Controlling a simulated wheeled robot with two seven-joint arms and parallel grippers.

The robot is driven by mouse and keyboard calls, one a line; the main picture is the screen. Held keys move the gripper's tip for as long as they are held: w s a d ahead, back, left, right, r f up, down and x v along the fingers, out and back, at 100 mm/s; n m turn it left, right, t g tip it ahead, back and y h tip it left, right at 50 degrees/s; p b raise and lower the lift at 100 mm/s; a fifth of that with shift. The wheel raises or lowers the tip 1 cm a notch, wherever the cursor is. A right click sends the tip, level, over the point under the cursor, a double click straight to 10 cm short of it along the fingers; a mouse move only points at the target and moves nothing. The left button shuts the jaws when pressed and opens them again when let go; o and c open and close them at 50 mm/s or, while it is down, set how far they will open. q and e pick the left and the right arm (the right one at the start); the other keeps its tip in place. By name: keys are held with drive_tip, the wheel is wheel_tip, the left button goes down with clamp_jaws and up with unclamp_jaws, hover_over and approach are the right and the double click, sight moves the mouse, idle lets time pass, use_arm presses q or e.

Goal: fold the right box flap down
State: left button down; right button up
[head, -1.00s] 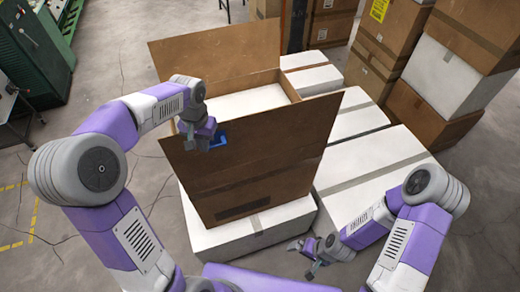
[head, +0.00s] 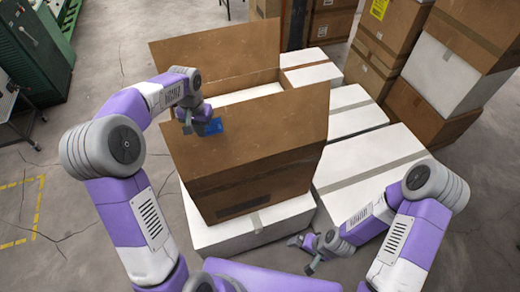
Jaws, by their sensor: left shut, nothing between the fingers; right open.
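An open brown cardboard box (head: 255,190) stands on a white carton. Its near flap (head: 265,123), the one on my side, stands up along the near wall's top edge, with the crease showing below. Its far flap (head: 220,58) also stands up. My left gripper (head: 208,127) is shut and empty at the upper left part of the near flap, in front of its outer face; whether it touches is hard to tell. A blue patch shows at its fingers. My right gripper (head: 308,260) is open and empty, low to the right of the box.
The white carton (head: 250,228) under the box and several more white cartons (head: 370,165) to the right fill the middle. Stacked brown boxes (head: 470,40) stand at the upper right. A green cabinet (head: 32,50) is at the upper left.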

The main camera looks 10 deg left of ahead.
use_arm(q)
drive_tip(key=w+a+f+p, duration=0.2)
drive_tip(key=w+a+f, duration=0.1)
drive_tip(key=w+f, duration=0.1)
drive_tip(key=shift+f+g, duration=0.4)
drive_tip(key=shift+f, duration=0.4)
drive_tip(key=w+a+f+p, duration=0.1)
drive_tip(key=w+a+f, duration=0.1)
drive_tip(key=w, duration=0.3)
drive_tip(key=shift+a+f, duration=0.2)
drive_tip(key=shift+f, duration=0.7)
drive_tip(key=shift+w, duration=0.15)
